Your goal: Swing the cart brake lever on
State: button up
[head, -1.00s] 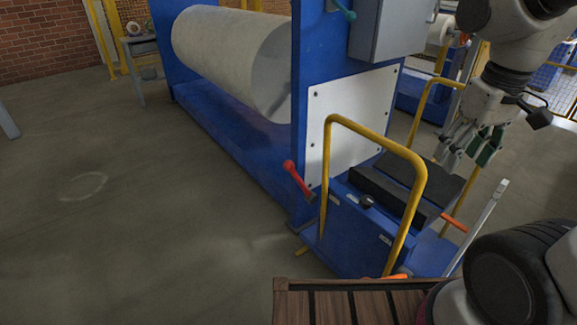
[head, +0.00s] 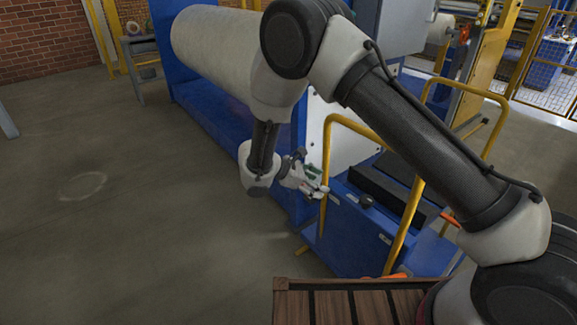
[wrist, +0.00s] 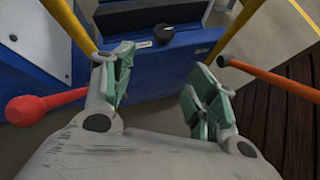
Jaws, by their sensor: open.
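A red-knobbed lever (wrist: 45,105) lies at the left of the wrist view, just outside my left finger and apparently behind it. In the head view my gripper and arm hide it. The blue cart (head: 350,235) with yellow handrails stands below the big machine. My gripper (head: 322,190) is at the cart's left handrail in the head view. In the wrist view the gripper (wrist: 160,85) is open with green pads, and nothing is between them. An orange bar (wrist: 270,78) passes to the right of the right finger. I cannot tell which lever is the brake.
A yellow handrail (head: 327,165) rises close to my gripper. A black round knob (head: 366,201) sits on the cart top. A large white roll (head: 215,50) hangs in the blue machine behind my arm. Floor at left is clear.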

jog(key=w+a+f+n+t, duration=0.3)
jog(key=w+a+f+n, duration=0.1)
jog(key=a+f, duration=0.2)
jog(key=w+a+r+n+t+y, duration=0.2)
jog(key=w+a+r+n+t, duration=0.15)
jog(key=w+a, duration=0.3)
jog(key=shift+m+t, duration=0.25)
jog(key=shift+m, duration=0.1)
jog(key=x, duration=0.7)
jog(key=shift+a, duration=0.15)
grip_shut()
